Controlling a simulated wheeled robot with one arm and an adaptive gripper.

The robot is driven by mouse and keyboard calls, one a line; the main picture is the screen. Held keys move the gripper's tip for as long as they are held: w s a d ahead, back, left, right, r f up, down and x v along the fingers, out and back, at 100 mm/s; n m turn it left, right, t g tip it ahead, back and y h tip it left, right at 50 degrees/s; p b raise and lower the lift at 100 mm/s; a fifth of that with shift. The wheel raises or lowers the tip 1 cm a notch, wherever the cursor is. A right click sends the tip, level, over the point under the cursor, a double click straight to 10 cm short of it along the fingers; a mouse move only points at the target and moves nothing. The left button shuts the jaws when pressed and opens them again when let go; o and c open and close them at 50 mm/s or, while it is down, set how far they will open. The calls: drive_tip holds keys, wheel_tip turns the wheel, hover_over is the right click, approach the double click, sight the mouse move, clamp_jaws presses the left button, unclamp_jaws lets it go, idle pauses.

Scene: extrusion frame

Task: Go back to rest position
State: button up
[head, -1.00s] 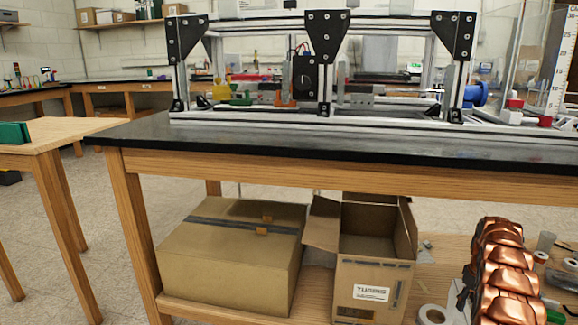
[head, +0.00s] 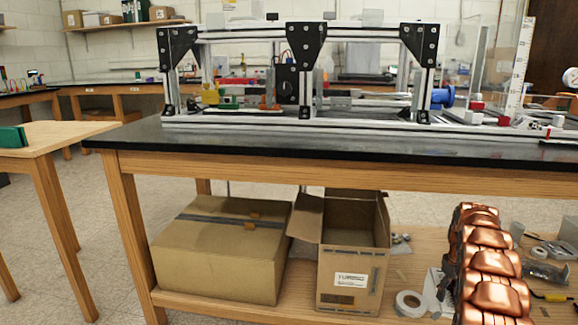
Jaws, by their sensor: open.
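My gripper does not show in the head view. The extrusion frame (head: 240,120) stands on the black-topped bench (head: 330,146). It is made of silver profiles with black corner plates, and small parts sit inside it.
Below the bench, a closed cardboard box (head: 215,262) and an open one (head: 336,262) stand on a wooden shelf. A ribbed copper-coloured object (head: 490,265) rises at lower right, its support unclear. A wooden table (head: 65,135) stands left, with bare floor between.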

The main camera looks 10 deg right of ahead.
drive_tip(key=s+a+r+p, duration=0.3)
drive_tip(key=a+r+p, duration=0.3)
drive_tip(key=a+r, duration=0.45)
drive_tip(key=s+a+r+p, duration=0.4)
drive_tip(key=a+r+p, duration=0.3)
drive_tip(key=r, duration=0.7)
drive_tip(key=s+a+r+p, duration=0.3)
drive_tip(key=a+r+p, duration=0.2)
drive_tip(key=a+r, duration=0.6)
drive_tip(key=s+a+r+p, duration=0.5)
drive_tip(key=s+r+p, duration=0.1)
drive_tip(key=s, duration=0.4)
drive_tip(key=s+a+r+g+p, duration=0.1)
drive_tip(key=s+a+r+p, duration=0.5)
drive_tip(key=s, duration=0.3)
drive_tip(key=s+a+r+p, duration=0.5)
drive_tip(key=s+r+p, duration=0.1)
drive_tip(key=s, duration=0.4)
drive_tip(key=shift+s+a+m+g, duration=0.15)
drive_tip(key=shift+s+m+g, duration=0.15)
